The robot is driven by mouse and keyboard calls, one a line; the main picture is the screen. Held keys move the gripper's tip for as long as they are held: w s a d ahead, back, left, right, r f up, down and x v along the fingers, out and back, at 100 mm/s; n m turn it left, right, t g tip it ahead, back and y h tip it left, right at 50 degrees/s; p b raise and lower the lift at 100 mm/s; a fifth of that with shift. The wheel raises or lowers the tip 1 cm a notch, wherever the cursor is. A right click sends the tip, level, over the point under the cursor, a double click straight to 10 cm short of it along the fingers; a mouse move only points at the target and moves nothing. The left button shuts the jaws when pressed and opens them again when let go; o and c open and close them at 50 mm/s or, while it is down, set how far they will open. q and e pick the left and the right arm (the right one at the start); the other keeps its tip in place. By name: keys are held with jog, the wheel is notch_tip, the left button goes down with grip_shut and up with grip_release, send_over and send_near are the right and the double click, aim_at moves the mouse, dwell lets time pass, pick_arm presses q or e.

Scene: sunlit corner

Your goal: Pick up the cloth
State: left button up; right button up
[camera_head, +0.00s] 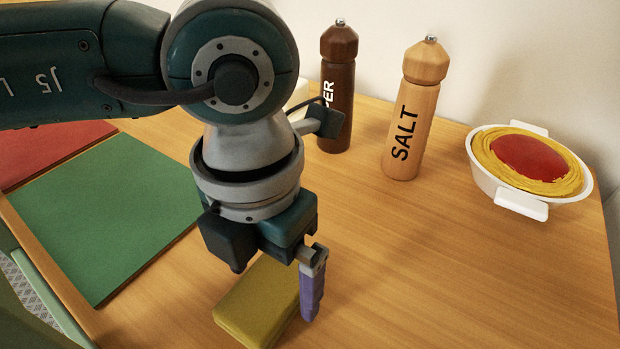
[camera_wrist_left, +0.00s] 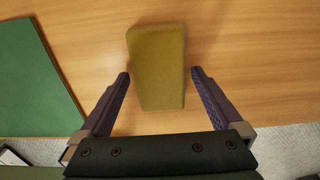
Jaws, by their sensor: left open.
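The cloth (camera_head: 257,304) is a yellow-olive folded block lying flat on the wooden table. In the left wrist view the cloth (camera_wrist_left: 157,65) lies between and a little beyond the two purple fingertips, with bare wood showing on both sides of it. My left gripper (camera_head: 290,290) is open above the cloth and points down. In the wrist view its fingers (camera_wrist_left: 160,75) stand apart on either side of the cloth, touching nothing. In the head view one finger shows and the other is hidden behind the gripper body. My right gripper is not in view.
A green board (camera_head: 108,214) and a red board (camera_head: 50,150) lie at the left. A dark pepper mill (camera_head: 338,100), a light salt mill (camera_head: 412,115) and a white dish (camera_head: 487,180) of pasta with red sauce stand at the back. The table (camera_head: 450,270) is clear at the right.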

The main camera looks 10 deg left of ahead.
aim_at(271, 283)
pick_arm(q)
jog(key=shift+f, duration=0.1)
jog(key=shift+c, duration=0.2)
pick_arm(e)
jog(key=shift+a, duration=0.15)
pick_arm(q)
jog(key=c, duration=1.1)
notch_tip(271, 283, up, 20)
jog(key=p, duration=0.3)
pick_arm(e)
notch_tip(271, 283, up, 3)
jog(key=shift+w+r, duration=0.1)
